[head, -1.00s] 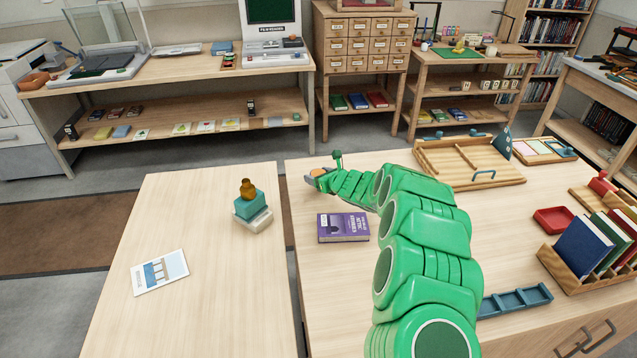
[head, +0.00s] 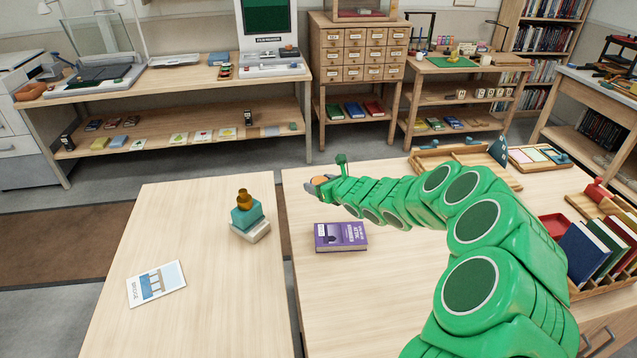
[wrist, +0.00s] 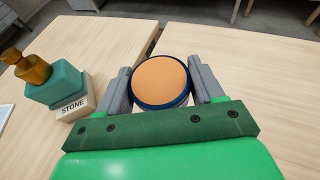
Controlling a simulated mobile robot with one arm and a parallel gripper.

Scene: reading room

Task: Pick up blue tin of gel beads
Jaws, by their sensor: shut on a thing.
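A round tin with a dark blue rim and a flat orange top (wrist: 160,78) sits between the two grey fingers of my gripper (wrist: 161,86) in the wrist view. A finger touches it on each side, so the gripper is shut on it. In the head view my gripper (head: 320,186) is at the far left corner of the right table, with the tin's orange top (head: 322,180) just showing. The fingers hide the tin's sides, and its height over the table is hard to tell.
On the left table, a white block marked STONE (wrist: 77,104) bears a teal block (head: 247,213) and an amber bottle (head: 245,197). A purple book (head: 341,237) lies on the right table (head: 350,300). A gap separates the tables. A picture card (head: 156,283) lies at left.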

